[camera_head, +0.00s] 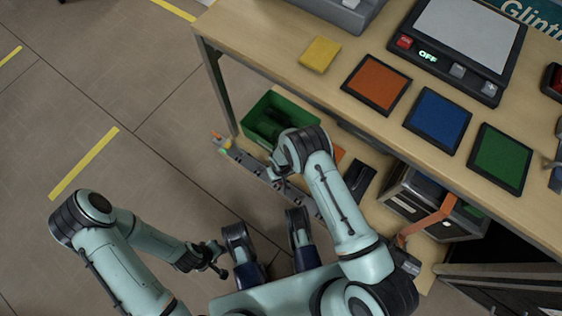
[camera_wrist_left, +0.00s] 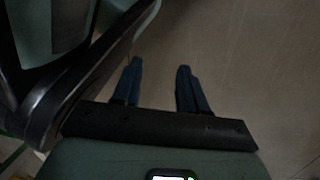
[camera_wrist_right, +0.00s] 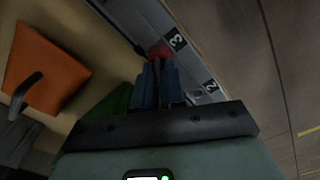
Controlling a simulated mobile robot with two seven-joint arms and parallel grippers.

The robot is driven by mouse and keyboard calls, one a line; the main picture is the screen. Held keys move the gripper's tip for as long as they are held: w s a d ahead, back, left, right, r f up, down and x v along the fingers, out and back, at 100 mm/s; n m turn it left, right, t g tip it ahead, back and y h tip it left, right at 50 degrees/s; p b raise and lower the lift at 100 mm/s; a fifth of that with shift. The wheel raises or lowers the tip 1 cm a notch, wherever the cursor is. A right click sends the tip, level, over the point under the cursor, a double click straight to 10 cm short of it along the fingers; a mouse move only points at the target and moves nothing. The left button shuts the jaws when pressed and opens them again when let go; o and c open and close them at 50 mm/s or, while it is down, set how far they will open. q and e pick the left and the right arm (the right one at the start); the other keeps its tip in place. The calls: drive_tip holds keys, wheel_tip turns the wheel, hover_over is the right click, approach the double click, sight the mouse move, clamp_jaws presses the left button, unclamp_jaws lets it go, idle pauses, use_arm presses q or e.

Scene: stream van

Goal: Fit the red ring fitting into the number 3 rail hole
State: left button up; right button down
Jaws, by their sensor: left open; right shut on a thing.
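The red ring fitting (camera_wrist_right: 160,51) is between the fingertips of my right gripper (camera_wrist_right: 159,68) in the right wrist view; only a little of it shows. It is right beside the number 3 label (camera_wrist_right: 177,41) on the grey rail (camera_wrist_right: 150,18). I cannot tell whether it touches the rail or sits in a hole; the number 3 hole is hidden. In the head view the rail (camera_head: 258,171) runs along the low shelf's front, and my right arm covers the right gripper. My left gripper (camera_wrist_left: 160,68) is open and empty over the floor.
A number 2 label (camera_wrist_right: 210,86) is further along the rail. A green bin (camera_head: 256,108) stands behind the rail on the low shelf. The tabletop (camera_head: 285,58) overhangs the shelf and carries coloured pads and a scale (camera_head: 470,35). The floor at left is clear.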

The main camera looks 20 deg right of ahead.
drive_tip(key=shift+f, duration=0.35)
drive_tip(key=c, duration=1.1)
unclamp_jaws()
drive_tip(key=shift+w+r+p, duration=0.1)
drive_tip(key=shift+r+p, duration=0.2)
drive_tip(key=shift+r, duration=0.6)
use_arm(q)
drive_tip(key=w+r+t+p, duration=0.2)
drive_tip(key=w+r+p, duration=0.2)
drive_tip(key=r, duration=0.1)
drive_tip(key=shift+w+d, duration=0.35)
drive_tip(key=shift+w, duration=0.05)
use_arm(e)
wheel_tip(320, 180, up, 12)
drive_tip(key=shift+f, duration=0.15)
